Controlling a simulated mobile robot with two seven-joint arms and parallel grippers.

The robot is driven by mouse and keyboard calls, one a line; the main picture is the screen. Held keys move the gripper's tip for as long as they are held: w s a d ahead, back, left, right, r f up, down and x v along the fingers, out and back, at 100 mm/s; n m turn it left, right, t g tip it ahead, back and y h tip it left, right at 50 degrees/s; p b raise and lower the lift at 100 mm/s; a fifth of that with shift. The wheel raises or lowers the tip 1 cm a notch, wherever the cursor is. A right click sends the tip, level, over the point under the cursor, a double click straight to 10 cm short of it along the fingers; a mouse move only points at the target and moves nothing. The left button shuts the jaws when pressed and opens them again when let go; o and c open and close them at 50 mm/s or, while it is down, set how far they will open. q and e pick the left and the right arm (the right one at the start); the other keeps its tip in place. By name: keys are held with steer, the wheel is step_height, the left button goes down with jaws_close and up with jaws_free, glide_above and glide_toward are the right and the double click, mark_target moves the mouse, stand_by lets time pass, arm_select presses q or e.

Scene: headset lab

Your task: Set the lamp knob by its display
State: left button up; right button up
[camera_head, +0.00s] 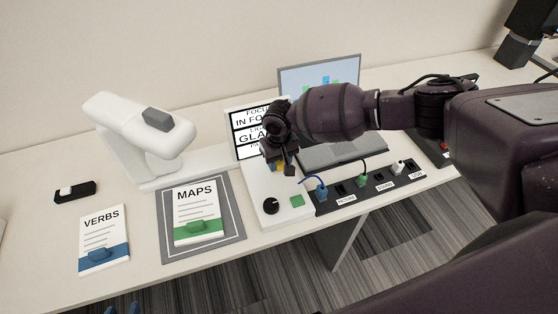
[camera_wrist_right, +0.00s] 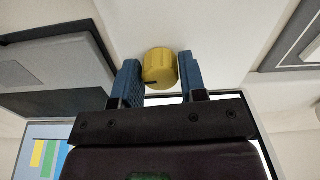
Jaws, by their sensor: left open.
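A yellow knob (camera_wrist_right: 160,68) with a dark mark sits on a white surface in the right wrist view. My right gripper (camera_wrist_right: 161,80) has its blue fingers close against both sides of it. In the head view this gripper (camera_head: 284,166) is over the white panel (camera_head: 255,190) and hides most of the knob. A display with black lettering (camera_head: 245,137) stands behind it, partly covered. A black knob (camera_head: 271,206) and a green button (camera_head: 297,200) are at the panel's front. My left gripper (camera_head: 122,308) shows only blue fingertips, apart, at the bottom edge.
A white lamp-like stand (camera_head: 135,140) is at left. A MAPS card (camera_head: 198,212) lies on a grey mat (camera_head: 172,250); a VERBS card (camera_head: 104,240) lies beside it. A socket strip (camera_head: 350,188) with plugs is right of the panel. A laptop (camera_head: 335,157) stands behind my right arm.

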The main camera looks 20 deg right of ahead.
steer(key=c, duration=0.5)
steer(key=shift+n, duration=0.7)
steer(key=shift+n+p, duration=0.4)
steer(key=shift+n, duration=0.3)
steer(key=o, duration=0.9)
steer(key=shift+o, duration=0.2)
step_height(320, 180, up, 11)
steer(key=p, duration=0.1)
